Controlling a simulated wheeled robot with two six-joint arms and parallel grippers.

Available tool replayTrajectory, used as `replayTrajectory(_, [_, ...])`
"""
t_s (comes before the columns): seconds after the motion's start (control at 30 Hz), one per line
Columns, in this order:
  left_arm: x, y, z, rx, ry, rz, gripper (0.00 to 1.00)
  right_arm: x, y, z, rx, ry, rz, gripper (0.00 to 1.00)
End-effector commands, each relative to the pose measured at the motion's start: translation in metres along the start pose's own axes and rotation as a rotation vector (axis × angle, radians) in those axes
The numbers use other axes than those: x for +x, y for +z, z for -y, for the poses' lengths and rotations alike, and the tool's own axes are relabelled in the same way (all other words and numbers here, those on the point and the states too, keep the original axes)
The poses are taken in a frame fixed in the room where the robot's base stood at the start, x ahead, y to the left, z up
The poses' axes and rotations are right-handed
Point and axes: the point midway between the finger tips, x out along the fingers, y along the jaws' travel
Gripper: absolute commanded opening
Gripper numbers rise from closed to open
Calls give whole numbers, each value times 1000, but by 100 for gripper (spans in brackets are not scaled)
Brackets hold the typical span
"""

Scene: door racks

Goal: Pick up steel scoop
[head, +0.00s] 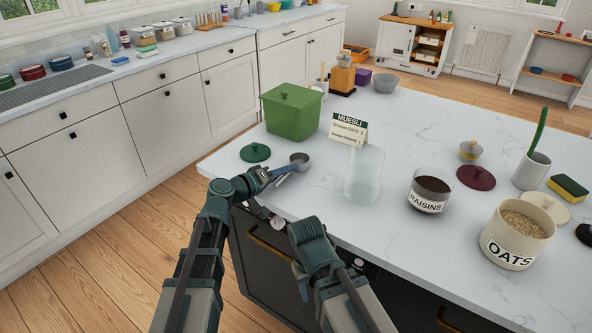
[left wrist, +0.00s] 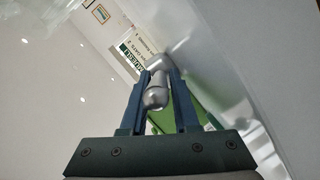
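The steel scoop (head: 299,160) is at the near left edge of the white island top, its round bowl towards the lidded green box. My left gripper (head: 278,177) is at its handle. In the left wrist view the scoop's grey handle (left wrist: 156,92) sits between the two blue fingers (left wrist: 159,85), which appear to press on both sides of it. Whether the scoop touches the counter is unclear. My right gripper (head: 301,280) hangs low in front of the island, partly hidden by its own arm, and its fingers do not show clearly.
The green box (head: 292,113), a dark green lid (head: 255,152), the muesli card (head: 348,130) and a clear glass jar (head: 364,174) stand near the scoop. Raisins (head: 430,192) and oats (head: 515,235) jars are to the right. The counter between glass jar and front edge is clear.

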Motion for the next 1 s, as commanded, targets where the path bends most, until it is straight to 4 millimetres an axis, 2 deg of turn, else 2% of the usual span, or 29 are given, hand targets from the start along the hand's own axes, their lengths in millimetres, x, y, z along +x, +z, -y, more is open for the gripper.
replayTrajectory(0.2, [1,0,0,0,-1,0,29,0,0,0,0,0,0,50])
replayTrajectory(0.37, [1,0,0,0,-1,0,0,0,0,0,0,0,0,50])
replayTrajectory(0.83, [1,0,-1,0,-1,0,0,0,0,0,0,0,0,50])
replayTrajectory(1.0, [0,-3,-6,0,-1,0,0,-7,0,-1,0,0,0,50])
